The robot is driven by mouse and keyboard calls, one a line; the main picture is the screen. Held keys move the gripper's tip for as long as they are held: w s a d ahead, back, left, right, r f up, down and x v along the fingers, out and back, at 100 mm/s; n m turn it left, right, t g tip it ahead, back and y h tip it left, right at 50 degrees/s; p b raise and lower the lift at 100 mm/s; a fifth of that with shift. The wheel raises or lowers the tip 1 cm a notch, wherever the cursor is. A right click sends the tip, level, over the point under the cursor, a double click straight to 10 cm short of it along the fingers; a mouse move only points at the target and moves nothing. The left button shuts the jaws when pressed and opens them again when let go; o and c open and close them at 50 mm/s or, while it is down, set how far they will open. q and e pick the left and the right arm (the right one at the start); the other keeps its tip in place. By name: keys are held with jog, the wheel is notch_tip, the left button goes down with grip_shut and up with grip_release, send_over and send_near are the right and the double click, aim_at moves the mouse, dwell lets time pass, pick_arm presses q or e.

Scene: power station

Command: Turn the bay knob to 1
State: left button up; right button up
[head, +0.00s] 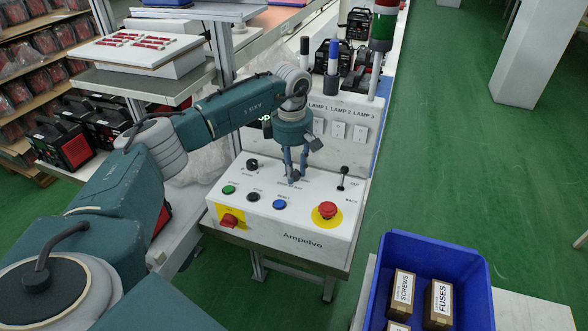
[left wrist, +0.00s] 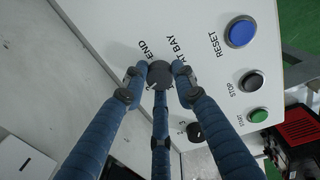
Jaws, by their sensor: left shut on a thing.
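The white control panel (head: 300,222) fills the middle of the head view. My left gripper (head: 293,174) points down at its upper middle, with its fingers over a small dark knob. In the left wrist view this round dark knob (left wrist: 160,73) sits between the fingertips of my left gripper (left wrist: 158,86), which is shut on it. Lettering ending in "AT BAY" and "END" is beside it; part of the lettering is hidden. A pale pointer mark shows at the knob's lower left edge. The number it points at cannot be read. My right gripper is in neither view.
A second black knob (head: 252,165) is left of the gripper. A blue crate (head: 470,262) with boxes stands at right.

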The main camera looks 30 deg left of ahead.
pick_arm(q)
jog(key=n, duration=0.5)
jog(key=shift+a+n, duration=0.2)
jog(key=shift+n, duration=0.2)
jog(key=n, duration=0.5)
jog(key=shift+s+y, duration=0.1)
jog(key=shift+y, duration=0.2)
jog(key=shift+n, duration=0.3)
jog(key=o, duration=1.2)
jog(key=shift+s, duration=0.1)
jog(key=shift+c, duration=0.2)
jog(key=shift+d+r, duration=0.2)
jog(key=shift+r, duration=0.35)
notch_tip(320, 180, up, 11)
jog(key=shift+s+d, duration=0.15)
